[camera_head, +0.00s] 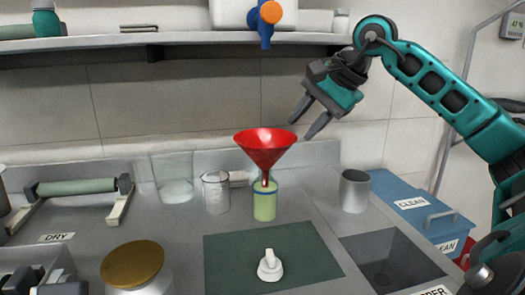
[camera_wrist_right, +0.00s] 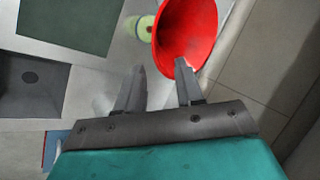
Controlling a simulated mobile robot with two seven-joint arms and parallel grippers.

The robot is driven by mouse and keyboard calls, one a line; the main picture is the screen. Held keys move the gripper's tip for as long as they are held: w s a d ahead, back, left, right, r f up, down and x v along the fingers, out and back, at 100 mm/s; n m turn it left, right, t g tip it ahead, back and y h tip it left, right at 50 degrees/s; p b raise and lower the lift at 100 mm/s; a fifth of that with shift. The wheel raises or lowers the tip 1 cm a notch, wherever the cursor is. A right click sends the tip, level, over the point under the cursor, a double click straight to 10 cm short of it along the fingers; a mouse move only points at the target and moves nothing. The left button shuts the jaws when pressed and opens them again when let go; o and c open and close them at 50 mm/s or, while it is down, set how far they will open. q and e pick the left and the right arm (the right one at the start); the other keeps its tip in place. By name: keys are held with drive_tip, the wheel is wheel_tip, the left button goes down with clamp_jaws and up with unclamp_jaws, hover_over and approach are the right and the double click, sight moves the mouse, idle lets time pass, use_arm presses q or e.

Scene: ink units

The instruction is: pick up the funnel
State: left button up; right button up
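The red funnel (camera_head: 266,146) stands upright with its spout in or over a small jar of green liquid (camera_head: 264,206) on the counter. The jar also shows in the right wrist view (camera_wrist_right: 144,28). My right gripper (camera_head: 305,130) is open and empty, to the right of the funnel and slightly above its rim, apart from it in the head view. In the right wrist view the gripper (camera_wrist_right: 160,68) has its right fingertip overlapping the lower edge of the funnel (camera_wrist_right: 186,28); I cannot tell whether they touch. My left gripper is not in view.
A glass beaker (camera_head: 216,193) and a larger glass vessel (camera_head: 172,180) stand left of the jar. A metal cup (camera_head: 354,190) stands right. A green mat (camera_head: 235,262) carries a white knobbed object (camera_head: 270,266). A sink (camera_head: 385,258) and blue bin (camera_head: 425,212) lie right. A shelf (camera_head: 180,40) runs above.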

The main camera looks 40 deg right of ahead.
sight(285, 150)
drive_tip(key=p+x, duration=0.1)
drive_tip(key=x, duration=0.7)
drive_tip(key=shift+f, duration=0.4)
clamp_jaws()
